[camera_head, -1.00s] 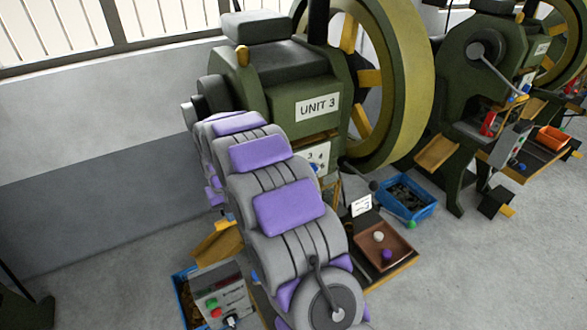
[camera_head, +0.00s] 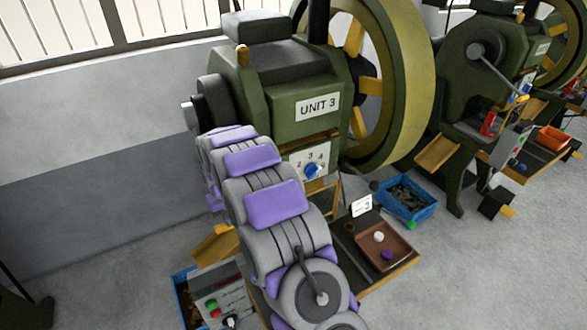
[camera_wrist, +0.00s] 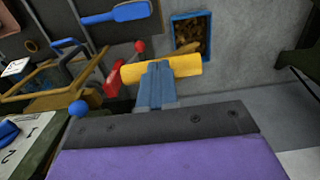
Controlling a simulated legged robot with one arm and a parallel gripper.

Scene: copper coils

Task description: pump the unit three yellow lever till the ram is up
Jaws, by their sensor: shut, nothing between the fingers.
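The green press labelled UNIT 3 (camera_head: 317,107) stands in the middle of the head view. In the wrist view a yellow cylindrical bar (camera_wrist: 187,66), which looks like the lever's grip, lies crosswise at my gripper. My gripper (camera_wrist: 157,70) has its blue fingers shut together with nothing between them. The fingertips overlap the middle of the bar; I cannot tell whether they touch it. My arm hides the gripper and the lever in the head view. I cannot make out the ram or its height.
A dial with a blue knob (camera_head: 312,170) is on the press front. A red lever (camera_wrist: 112,80) and a blue ball knob (camera_wrist: 78,108) are left of my gripper. A blue crate (camera_head: 408,201) and a brown tray (camera_head: 398,243) lie right of my arm. A second press stands further right.

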